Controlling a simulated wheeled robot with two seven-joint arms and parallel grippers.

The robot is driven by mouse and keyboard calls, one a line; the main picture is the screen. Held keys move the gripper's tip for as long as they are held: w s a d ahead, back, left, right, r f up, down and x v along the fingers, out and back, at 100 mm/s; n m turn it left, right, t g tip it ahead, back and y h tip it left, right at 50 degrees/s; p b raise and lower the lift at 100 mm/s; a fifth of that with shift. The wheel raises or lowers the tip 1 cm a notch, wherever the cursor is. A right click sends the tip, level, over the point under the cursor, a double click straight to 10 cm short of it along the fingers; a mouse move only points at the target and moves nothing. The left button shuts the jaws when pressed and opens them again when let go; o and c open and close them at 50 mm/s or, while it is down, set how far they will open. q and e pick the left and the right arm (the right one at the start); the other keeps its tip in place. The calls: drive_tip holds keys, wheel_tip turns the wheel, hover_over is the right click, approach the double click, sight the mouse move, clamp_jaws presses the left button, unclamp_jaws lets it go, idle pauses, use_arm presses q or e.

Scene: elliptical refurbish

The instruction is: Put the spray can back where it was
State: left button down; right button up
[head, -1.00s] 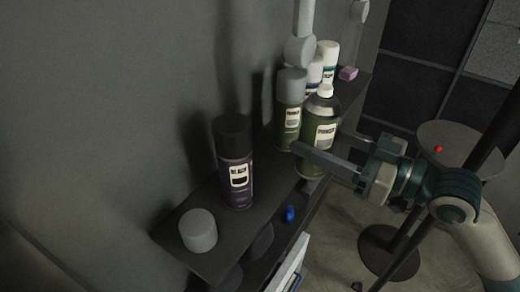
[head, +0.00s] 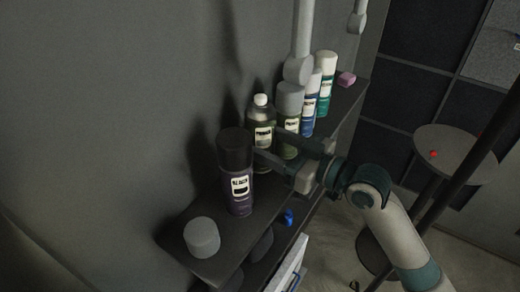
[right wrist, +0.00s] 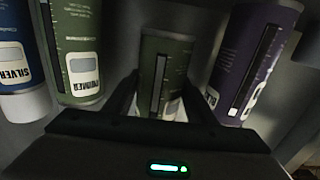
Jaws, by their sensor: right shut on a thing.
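The green spray can with a white cap (head: 262,118) stands upright in the row on the dark shelf, between the dark purple can (head: 238,188) and the grey-capped green can (head: 290,122). My right gripper (head: 278,150) reaches in from the right and is shut on its lower part. In the right wrist view the held can (right wrist: 165,65) sits between the two fingers. The green primer can (right wrist: 82,60) is left of it and the purple can (right wrist: 255,60) is right of it. Whether its base touches the shelf is hidden. My left gripper is not in view.
A blue can (head: 309,112) and a teal can (head: 326,85) stand farther along the shelf (head: 215,210), with a pink block (head: 346,79) at its far end. A grey cylinder (head: 202,238) stands at the near end. A small blue item (head: 288,217) lies near the front edge.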

drive_tip(key=shift+f, duration=0.15)
drive_tip(key=shift+f, duration=0.1)
wheel_tip(320, 180, down, 3)
drive_tip(key=shift+r+p, duration=0.2)
drive_tip(key=shift+p, duration=0.2)
drive_tip(key=shift+w+a+f+p, duration=0.1)
drive_tip(key=shift+f+p, duration=0.3)
drive_tip(key=shift+f, duration=0.15)
